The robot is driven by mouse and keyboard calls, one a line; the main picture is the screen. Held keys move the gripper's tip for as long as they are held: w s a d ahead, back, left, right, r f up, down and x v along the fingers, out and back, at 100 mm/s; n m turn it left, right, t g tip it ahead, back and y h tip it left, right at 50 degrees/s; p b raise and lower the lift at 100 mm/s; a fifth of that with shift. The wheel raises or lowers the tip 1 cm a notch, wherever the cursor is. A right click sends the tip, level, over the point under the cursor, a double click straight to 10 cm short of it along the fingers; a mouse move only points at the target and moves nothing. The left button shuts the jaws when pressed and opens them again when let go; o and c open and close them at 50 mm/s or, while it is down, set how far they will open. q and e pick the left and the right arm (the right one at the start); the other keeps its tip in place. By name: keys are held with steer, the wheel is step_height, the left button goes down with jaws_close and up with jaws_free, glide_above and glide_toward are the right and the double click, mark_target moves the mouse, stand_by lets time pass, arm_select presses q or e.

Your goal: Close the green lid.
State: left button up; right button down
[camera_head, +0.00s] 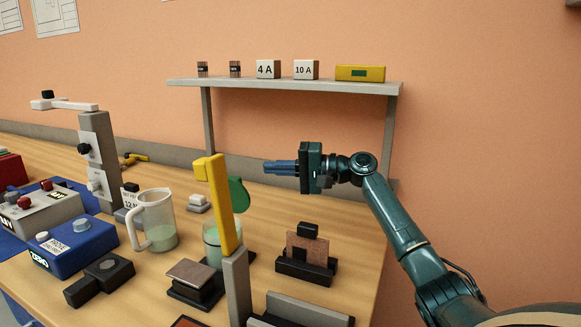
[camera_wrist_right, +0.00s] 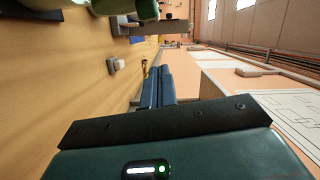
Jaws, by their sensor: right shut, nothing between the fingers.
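The green lid (camera_head: 238,194) stands raised, roughly upright, at the right side of a clear jar (camera_head: 210,246) with pale green contents. A yellow bar on a grey post hides part of the jar and lid. In the right wrist view a dark green edge that looks like the lid (camera_wrist_right: 148,9) shows at the top. My right gripper (camera_head: 266,166) is shut and empty, pointing left, above and to the right of the lid and apart from it. Its blue fingers (camera_wrist_right: 160,72) lie together in the wrist view. My left gripper is not in view.
The yellow bar (camera_head: 219,190) stands tall in front of the jar. A glass beaker (camera_head: 157,222) stands to its left. A dark holder with a copper plate (camera_head: 307,249) stands to the right. A shelf (camera_head: 290,87) runs behind my right gripper.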

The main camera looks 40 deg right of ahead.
mark_target(235, 192)
arm_select(q)
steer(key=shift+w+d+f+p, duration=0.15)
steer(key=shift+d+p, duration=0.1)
steer(key=shift+p, duration=0.1)
arm_select(e)
steer(key=a, duration=0.6)
steer(key=shift+w+f, duration=0.45)
